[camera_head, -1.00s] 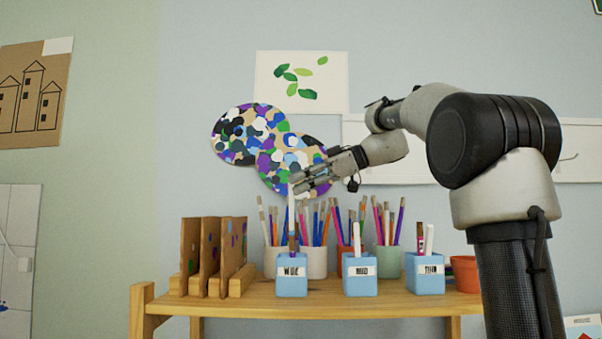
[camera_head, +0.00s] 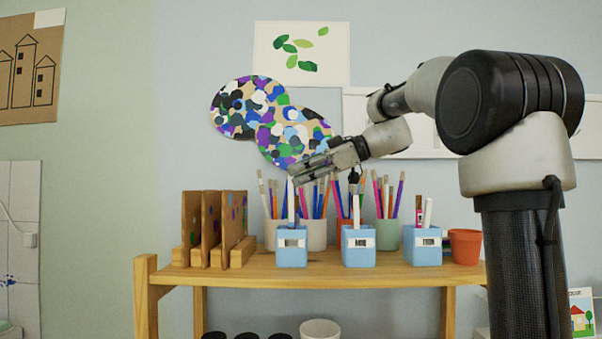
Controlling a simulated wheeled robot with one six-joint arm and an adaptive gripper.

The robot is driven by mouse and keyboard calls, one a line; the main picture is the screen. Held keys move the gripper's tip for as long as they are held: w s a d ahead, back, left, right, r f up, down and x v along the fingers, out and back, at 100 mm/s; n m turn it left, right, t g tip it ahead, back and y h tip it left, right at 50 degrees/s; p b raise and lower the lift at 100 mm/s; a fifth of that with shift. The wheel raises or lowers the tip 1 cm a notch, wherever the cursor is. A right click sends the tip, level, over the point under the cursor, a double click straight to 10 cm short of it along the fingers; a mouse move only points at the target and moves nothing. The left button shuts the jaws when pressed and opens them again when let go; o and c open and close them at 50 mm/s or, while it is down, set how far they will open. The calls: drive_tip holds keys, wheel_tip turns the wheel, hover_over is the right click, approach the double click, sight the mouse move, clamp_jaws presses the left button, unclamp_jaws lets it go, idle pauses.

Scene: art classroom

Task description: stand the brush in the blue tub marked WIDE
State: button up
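The brush (camera_head: 291,204) is upright, pale along its visible length. Its lower end is inside the left blue tub (camera_head: 291,254), hidden by the tub's front wall. That tub's label is blurred now but read WIDE a second ago. My gripper (camera_head: 294,177) reaches in from the right, just above the tub, and is shut on the brush's upper end. The middle blue tub (camera_head: 358,257) and the right blue tub (camera_head: 422,254) each hold sticks or brushes.
All stand on a wooden shelf (camera_head: 240,274). Behind the tubs are a white pot (camera_head: 316,236) and a green pot (camera_head: 387,236) full of brushes. Cardboard panels in wooden holders (camera_head: 210,230) stand at left. A terracotta pot (camera_head: 465,247) is at right.

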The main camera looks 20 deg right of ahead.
drive_tip(key=o, duration=0.5)
drive_tip(key=v, duration=1.2)
drive_tip(key=shift+f, duration=0.1)
idle(0.4)
drive_tip(key=s+a+f+m+h, duration=0.3)
drive_tip(key=s+f+m, duration=0.25)
drive_tip(key=f, duration=0.35)
drive_tip(key=s+d+f+m+h, duration=0.2)
drive_tip(key=s+f+m+h, duration=0.1)
drive_tip(key=s+f, duration=0.3)
drive_tip(key=s+d+f+m+h, duration=0.2)
drive_tip(key=s+f, duration=0.4)
drive_tip(key=f, duration=0.5)
drive_tip(key=s+d+f+m+g+h, duration=0.1)
drive_tip(key=s+d+f+m+h, duration=0.2)
drive_tip(key=f, duration=0.5)
drive_tip(key=shift+s+d+f+m+h, duration=0.15)
drive_tip(key=shift+s+m+h, duration=0.2)
drive_tip(key=shift+s+m, duration=0.45)
drive_tip(key=shift+s+a+f+m+h, duration=0.15)
drive_tip(key=shift+s+m+h, duration=0.3)
drive_tip(key=shift+s, duration=0.45)
